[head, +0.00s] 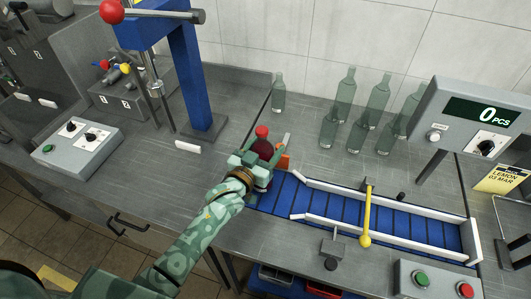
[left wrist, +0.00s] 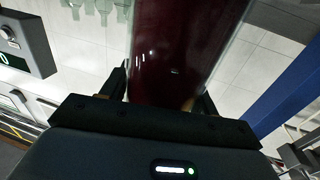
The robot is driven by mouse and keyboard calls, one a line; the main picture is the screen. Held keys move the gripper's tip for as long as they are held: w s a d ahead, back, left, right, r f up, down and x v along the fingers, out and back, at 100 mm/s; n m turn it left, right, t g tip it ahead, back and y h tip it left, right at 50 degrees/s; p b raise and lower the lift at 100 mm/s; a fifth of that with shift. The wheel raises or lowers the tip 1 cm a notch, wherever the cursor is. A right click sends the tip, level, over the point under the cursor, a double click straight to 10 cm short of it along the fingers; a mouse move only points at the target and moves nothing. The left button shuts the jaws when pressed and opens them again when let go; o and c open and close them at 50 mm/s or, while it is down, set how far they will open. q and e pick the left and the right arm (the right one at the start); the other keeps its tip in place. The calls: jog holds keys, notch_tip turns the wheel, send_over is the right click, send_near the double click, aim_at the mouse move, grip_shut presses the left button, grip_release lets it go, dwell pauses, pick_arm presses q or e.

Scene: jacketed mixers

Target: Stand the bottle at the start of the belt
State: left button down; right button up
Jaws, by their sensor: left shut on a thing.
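The bottle (head: 263,147) is dark red with a red cap and looks about upright. My left gripper (head: 261,162) is shut around it, above the left end of the blue belt (head: 290,195). The gripper hides the bottle's lower part, so I cannot tell whether its base touches the belt. In the left wrist view, the dark red bottle (left wrist: 185,50) fills the space between the fingers of my left gripper (left wrist: 165,95). My right gripper is not in view.
An orange piece (head: 284,160) is just right of the gripper. White rails (head: 385,198) and a yellow lever (head: 367,215) flank and cross the belt. Several empty green bottles (head: 345,95) stand behind. A blue press column (head: 188,80) rises left. A counter display (head: 475,115) stands right.

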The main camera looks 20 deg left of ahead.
pick_arm(q)
jog(key=shift+f, duration=0.55)
jog(key=shift+f, duration=0.1)
jog(key=shift+c, duration=2)
grip_release()
jog(key=shift+f, duration=0.1)
jog(key=p+v, duration=0.1)
jog(key=v, duration=1.1)
